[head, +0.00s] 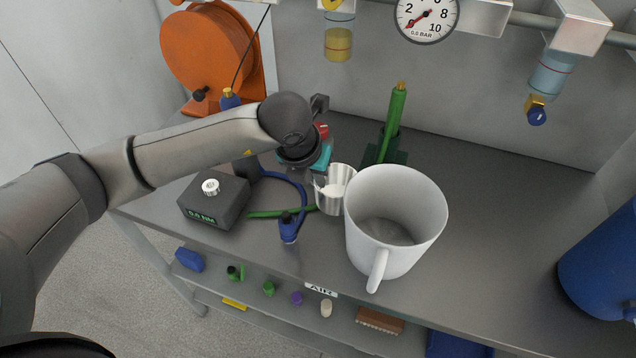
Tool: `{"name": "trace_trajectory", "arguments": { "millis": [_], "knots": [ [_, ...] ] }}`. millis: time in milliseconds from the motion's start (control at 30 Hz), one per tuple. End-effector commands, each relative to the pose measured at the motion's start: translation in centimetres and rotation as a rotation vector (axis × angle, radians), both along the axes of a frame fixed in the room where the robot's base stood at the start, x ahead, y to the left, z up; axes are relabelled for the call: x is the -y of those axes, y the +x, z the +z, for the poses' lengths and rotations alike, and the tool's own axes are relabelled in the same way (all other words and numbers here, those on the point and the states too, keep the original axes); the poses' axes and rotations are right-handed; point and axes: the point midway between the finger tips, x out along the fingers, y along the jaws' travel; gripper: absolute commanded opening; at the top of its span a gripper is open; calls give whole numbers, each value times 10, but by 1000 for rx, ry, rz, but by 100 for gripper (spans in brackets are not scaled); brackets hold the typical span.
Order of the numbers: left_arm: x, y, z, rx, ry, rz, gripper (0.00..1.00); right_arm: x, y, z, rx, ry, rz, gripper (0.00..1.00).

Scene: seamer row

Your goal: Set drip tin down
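The drip tin (340,203) is a small, shiny metal cup, upright, near the middle of the bench. My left gripper (322,187) reaches in from the left and is at the tin's left rim. Its fingers look closed on the tin's wall, partly hidden by the wrist and the rim. The tin's base is close to the bench top; I cannot tell whether it touches. My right gripper is not in view.
A large white mug (385,235) stands close at the tin's right. A dark torque box (214,200), a green hose (270,213) and a blue-capped fitting (288,228) lie left. A green holder (386,150) stands behind.

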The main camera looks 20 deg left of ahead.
Motion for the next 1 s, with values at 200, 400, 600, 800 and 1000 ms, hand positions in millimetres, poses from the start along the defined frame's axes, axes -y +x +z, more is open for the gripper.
{"name": "trace_trajectory", "arguments": {
  "millis": [200, 400, 600, 800, 1000],
  "knots": [
    [0, 2, 49, 7, -1, 0, 0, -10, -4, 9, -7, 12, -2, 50],
    [0, 1, 94, 6, -1, 0, 0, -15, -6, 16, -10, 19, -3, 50],
    [0, 1, 134, 5, 0, 0, 0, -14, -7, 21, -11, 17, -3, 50],
    [0, 1, 163, 3, 1, 1, 0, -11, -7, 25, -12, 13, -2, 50],
    [0, 0, 175, 2, 1, 1, 0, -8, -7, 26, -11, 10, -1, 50]
  ]
}}
